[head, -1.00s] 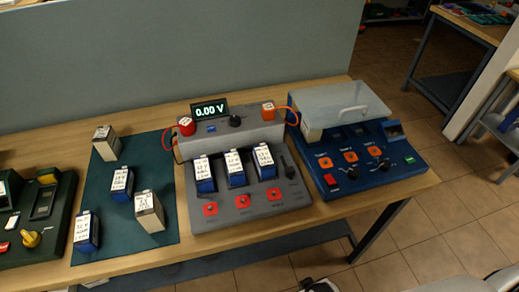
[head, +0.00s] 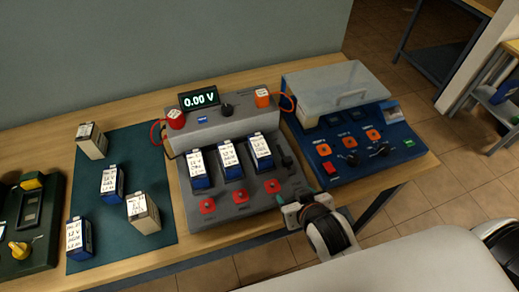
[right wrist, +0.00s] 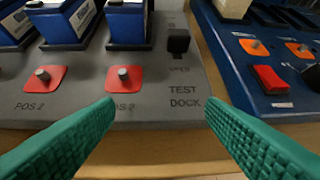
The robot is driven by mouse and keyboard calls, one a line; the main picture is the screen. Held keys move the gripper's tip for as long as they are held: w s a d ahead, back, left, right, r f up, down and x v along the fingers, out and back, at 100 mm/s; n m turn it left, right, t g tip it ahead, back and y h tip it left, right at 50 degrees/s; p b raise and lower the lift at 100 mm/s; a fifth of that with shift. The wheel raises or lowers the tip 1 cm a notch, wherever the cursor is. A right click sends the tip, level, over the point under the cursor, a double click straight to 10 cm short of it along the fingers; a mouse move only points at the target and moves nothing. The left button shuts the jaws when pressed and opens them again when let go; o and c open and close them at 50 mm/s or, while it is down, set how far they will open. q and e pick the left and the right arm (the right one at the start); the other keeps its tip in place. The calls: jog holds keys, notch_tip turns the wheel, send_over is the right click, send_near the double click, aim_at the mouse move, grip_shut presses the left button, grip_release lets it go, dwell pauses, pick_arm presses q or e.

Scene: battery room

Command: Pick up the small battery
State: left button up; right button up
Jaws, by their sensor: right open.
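Several blue and beige labelled batteries are in the head view; which one is the small battery I cannot tell for sure. On the green mat (head: 150,160) stand two blue batteries (head: 112,184) (head: 79,238) and two beige ones (head: 92,141) (head: 143,213). Three blue batteries (head: 200,170) (head: 232,160) (head: 261,151) sit in the grey test dock (head: 235,207). My right gripper (head: 291,207) is open and empty at the dock's front right corner; its green fingers also show in the right wrist view (right wrist: 160,104). My left gripper is not in view.
The dock's display (head: 199,98) reads 0.00 V. A dark green device (head: 28,225) is at the left. Bare wooden table (head: 50,160) shows behind the mat.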

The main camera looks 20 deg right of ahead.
aim_at(263, 153)
jog(key=w+a+r+t, duration=0.1)
jog(key=w, duration=0.1)
jog(key=w+a+r+t, duration=0.1)
jog(key=t, duration=0.1)
jog(key=w+a+r+t+y, duration=0.1)
jog(key=w+a+t, duration=0.1)
jog(key=shift+w+r, duration=0.3)
jog(key=shift+r, duration=0.1)
jog(key=p+x, duration=0.1)
jog(key=x, duration=0.5)
jog(key=shift+w+a+p, duration=0.1)
jog(key=shift+w+p, duration=0.25)
jog(key=shift+w+f+p, duration=0.1)
jog(key=shift+w+p, duration=0.25)
jog(key=shift+w, duration=0.25)
jog(key=x, duration=0.4)
jog(key=shift+f+p, duration=0.15)
jog(key=shift+p, duration=0.25)
jog(key=shift+s, duration=0.1)
jog(key=shift+c, duration=0.5)
jog(key=c, duration=1.2)
grip_shut()
